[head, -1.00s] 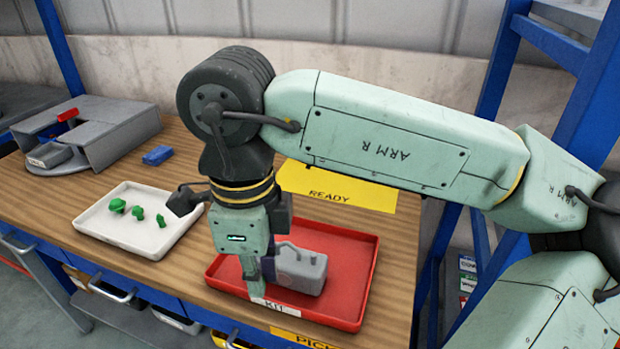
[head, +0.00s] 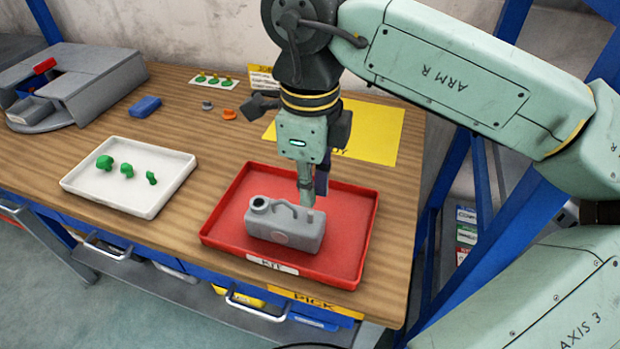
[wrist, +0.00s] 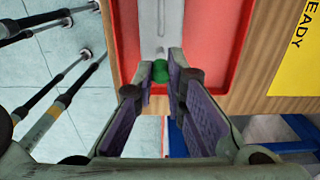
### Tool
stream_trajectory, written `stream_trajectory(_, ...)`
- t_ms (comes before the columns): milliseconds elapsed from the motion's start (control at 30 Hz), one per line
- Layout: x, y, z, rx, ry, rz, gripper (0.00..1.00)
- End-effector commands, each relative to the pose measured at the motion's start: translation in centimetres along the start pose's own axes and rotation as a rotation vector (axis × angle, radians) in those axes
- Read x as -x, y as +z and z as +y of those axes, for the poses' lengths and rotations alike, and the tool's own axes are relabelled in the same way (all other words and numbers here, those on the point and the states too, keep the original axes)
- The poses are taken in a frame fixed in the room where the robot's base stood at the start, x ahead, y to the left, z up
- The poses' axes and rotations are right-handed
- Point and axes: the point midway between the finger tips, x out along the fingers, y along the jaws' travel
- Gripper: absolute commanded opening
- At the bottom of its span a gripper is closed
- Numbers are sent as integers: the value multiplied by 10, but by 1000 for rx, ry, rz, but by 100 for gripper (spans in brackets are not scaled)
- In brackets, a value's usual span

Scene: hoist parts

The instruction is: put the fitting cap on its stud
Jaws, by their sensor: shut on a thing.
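My gripper (head: 307,198) points down over the red tray, beside the right end of a grey canister (head: 285,232). In the wrist view my gripper (wrist: 158,82) is shut on a small green piece (wrist: 161,71) at its fingertips. That piece cannot be made out in the head view. Three green pieces (head: 127,170) of different shapes lie in the white tray at left.
A blue block (head: 145,106), a grey piece (head: 207,105) and an orange piece (head: 229,114) lie behind. A yellow mat (head: 380,130) lies clear behind the red tray.

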Motion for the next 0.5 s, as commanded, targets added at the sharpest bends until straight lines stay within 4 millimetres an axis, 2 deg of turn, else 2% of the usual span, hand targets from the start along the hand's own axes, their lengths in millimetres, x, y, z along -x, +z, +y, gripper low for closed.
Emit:
stream_trajectory(367,-26,0,0,0,-1,1,4)
stream_trajectory(500,-22,0,0,0,-1,1,4)
